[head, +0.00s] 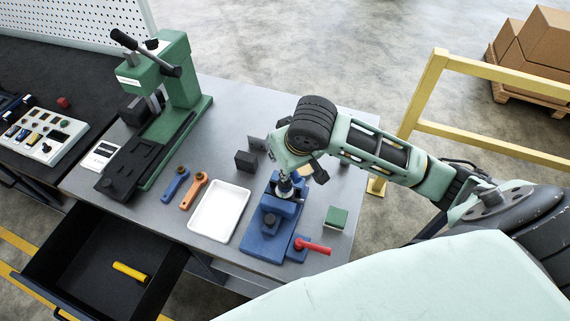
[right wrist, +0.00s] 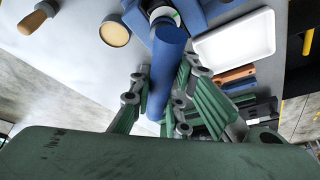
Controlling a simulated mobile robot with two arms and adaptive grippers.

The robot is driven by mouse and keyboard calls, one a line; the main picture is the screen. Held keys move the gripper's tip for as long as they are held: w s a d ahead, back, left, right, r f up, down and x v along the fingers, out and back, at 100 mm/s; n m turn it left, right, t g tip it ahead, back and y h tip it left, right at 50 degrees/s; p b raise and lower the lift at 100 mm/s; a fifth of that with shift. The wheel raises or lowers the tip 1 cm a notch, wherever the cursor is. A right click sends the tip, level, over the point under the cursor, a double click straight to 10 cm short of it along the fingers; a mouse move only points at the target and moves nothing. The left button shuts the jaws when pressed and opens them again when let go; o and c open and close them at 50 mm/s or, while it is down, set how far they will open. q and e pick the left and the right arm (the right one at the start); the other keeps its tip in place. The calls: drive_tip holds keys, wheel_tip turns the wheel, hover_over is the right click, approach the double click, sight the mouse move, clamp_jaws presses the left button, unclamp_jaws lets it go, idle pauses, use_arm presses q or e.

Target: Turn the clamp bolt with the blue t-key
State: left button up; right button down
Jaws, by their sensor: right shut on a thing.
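My right gripper (head: 293,165) is above the blue clamp (head: 262,240) on the grey table, with its fingers pointing down. In the right wrist view the right gripper (right wrist: 165,108) is shut on a thick blue bar (right wrist: 168,65), which looks like the handle of the blue t-key. My left gripper is not in view.
A white tray (head: 219,213) lies left of the clamp, with orange (head: 193,191) and blue (head: 174,184) tools beyond it. A green press (head: 170,85) stands back left. An open drawer (head: 90,262) holds a yellow object.

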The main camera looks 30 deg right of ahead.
drive_tip(key=shift+r, duration=2.85)
